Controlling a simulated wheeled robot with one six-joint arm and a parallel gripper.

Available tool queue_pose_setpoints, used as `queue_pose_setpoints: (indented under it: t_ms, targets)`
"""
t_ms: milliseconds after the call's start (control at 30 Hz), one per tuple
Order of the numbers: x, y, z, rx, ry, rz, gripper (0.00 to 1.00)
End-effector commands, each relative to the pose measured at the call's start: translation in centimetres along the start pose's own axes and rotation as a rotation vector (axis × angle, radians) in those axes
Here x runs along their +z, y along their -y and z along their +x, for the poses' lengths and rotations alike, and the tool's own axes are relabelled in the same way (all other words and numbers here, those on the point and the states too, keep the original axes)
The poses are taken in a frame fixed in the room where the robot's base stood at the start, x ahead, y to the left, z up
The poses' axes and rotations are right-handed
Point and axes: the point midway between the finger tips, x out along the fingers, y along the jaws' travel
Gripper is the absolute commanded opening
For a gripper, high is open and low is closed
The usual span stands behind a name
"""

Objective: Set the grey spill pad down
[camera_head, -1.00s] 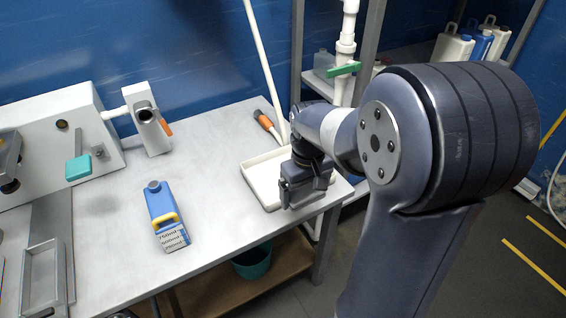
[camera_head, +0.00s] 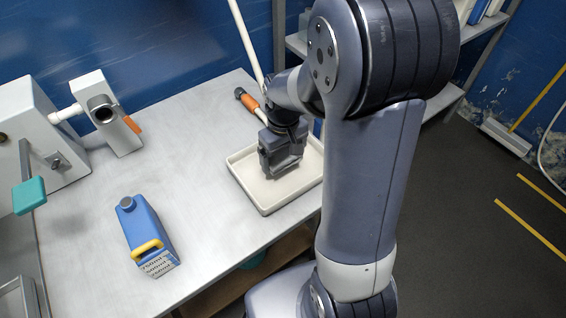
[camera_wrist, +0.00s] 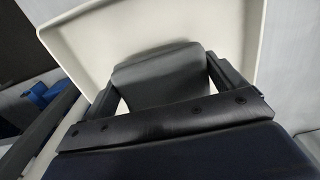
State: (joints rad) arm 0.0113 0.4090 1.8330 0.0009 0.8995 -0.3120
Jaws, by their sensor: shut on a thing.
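The grey spill pad (camera_wrist: 168,80) is between the fingers of my gripper (camera_wrist: 165,78) in the wrist view, and the gripper is shut on it. Behind the pad is the white tray (camera_wrist: 215,22). In the head view my gripper (camera_head: 284,168) is over the inside of the white tray (camera_head: 262,207) at the right end of the bench. The pad is hard to tell from the dark gripper there. I cannot tell whether the pad touches the tray floor.
A blue jug (camera_head: 148,232) with a yellow handle stands on the bench left of the tray. A white fixture (camera_head: 108,115) stands at the back left. The bench between jug and tray is clear.

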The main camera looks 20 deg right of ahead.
Motion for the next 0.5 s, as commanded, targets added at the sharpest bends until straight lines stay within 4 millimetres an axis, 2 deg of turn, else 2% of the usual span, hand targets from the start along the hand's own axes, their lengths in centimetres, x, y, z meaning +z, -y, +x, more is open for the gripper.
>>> queue_pose_setpoints:
  t_ms: [267, 500]
  targets:
    - [0.1, 0.0, 3.5, -0.001, 0.003, 0.0, 0.69]
    - [0.0, 0.0, 3.6, 0.0, 0.0, 0.0, 0.69]
